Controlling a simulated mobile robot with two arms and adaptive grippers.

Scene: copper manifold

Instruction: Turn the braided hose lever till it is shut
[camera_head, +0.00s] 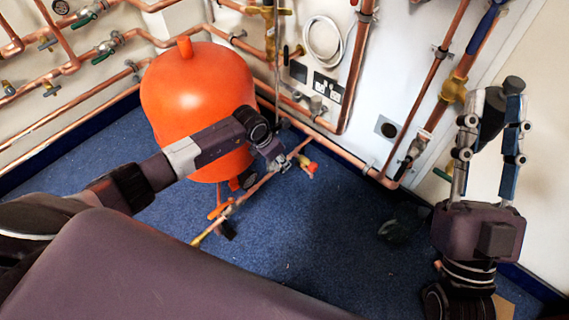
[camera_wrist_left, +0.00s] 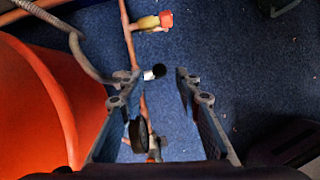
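My left gripper (camera_head: 283,165) is low in front of the orange tank, above a copper pipe near the floor. In the left wrist view, its two fingers (camera_wrist_left: 158,82) are apart. A small light stub with a black end (camera_wrist_left: 157,71) shows between the fingertips; I cannot tell whether it is the lever or whether a finger touches it. A grey hose (camera_wrist_left: 82,58), which looks braided, curves down to a fitting by the left-hand finger. A yellow valve with a red end (camera_wrist_left: 155,21) lies beyond the fingertips.
The orange tank (camera_head: 190,95) stands close beside my left arm. Copper pipes with green-handled valves (camera_head: 108,45) run along the walls. A copper pipe (camera_head: 335,152) runs low by the right wall. Blue carpet (camera_head: 320,245) is clear in the middle.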

